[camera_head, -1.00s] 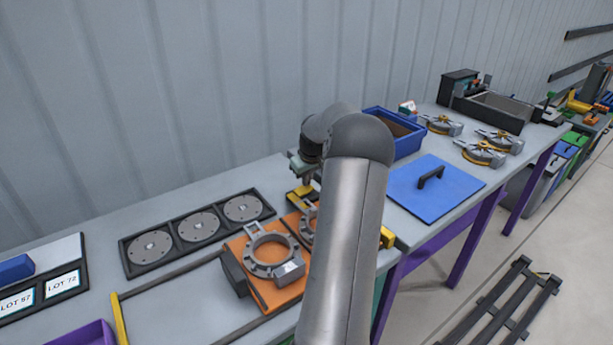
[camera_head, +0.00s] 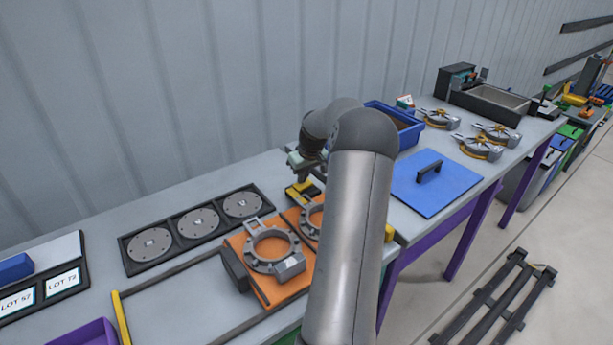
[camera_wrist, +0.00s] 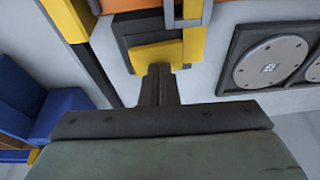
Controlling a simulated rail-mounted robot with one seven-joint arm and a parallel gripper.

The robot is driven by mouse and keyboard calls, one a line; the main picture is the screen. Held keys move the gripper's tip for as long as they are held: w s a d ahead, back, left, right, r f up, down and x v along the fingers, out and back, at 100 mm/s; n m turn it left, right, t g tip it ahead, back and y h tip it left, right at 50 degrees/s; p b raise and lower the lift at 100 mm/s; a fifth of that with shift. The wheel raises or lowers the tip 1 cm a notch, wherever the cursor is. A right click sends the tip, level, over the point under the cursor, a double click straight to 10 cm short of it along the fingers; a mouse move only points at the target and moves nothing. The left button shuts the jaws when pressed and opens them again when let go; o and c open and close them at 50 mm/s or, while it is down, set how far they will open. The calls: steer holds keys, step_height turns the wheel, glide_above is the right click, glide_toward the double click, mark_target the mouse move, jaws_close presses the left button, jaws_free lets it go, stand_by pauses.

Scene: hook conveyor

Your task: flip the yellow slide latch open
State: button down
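The yellow slide latch (camera_wrist: 156,56) shows in the wrist view as a yellow block on a dark base, just beyond my fingertips. In the head view the yellow part (camera_head: 301,188) lies behind the orange fixture plate, partly hidden by my arm. My gripper (camera_wrist: 160,72) has its dark fingers together, with the tips at the near edge of the yellow block. I cannot tell whether they touch it. In the head view my gripper (camera_head: 304,176) is just above the yellow part, and its fingertips are hard to make out.
The orange plate (camera_head: 243,243) carries grey ring clamps, one partly behind my arm. A black tray (camera_head: 128,240) of grey discs lies left. A blue bin (camera_head: 408,137) and a blue panel with a handle (camera_head: 455,185) lie right. Yellow uprights (camera_wrist: 193,40) stand close to my fingers.

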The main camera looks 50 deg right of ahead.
steer(key=shift+a, duration=0.1)
steer(key=shift+r+p, duration=0.3)
steer(key=shift+r, duration=0.05)
steer(key=w+a+v, duration=0.1)
steer(key=v, duration=1.2)
steer(key=shift+r, duration=0.15)
steer(key=shift+w, duration=0.1)
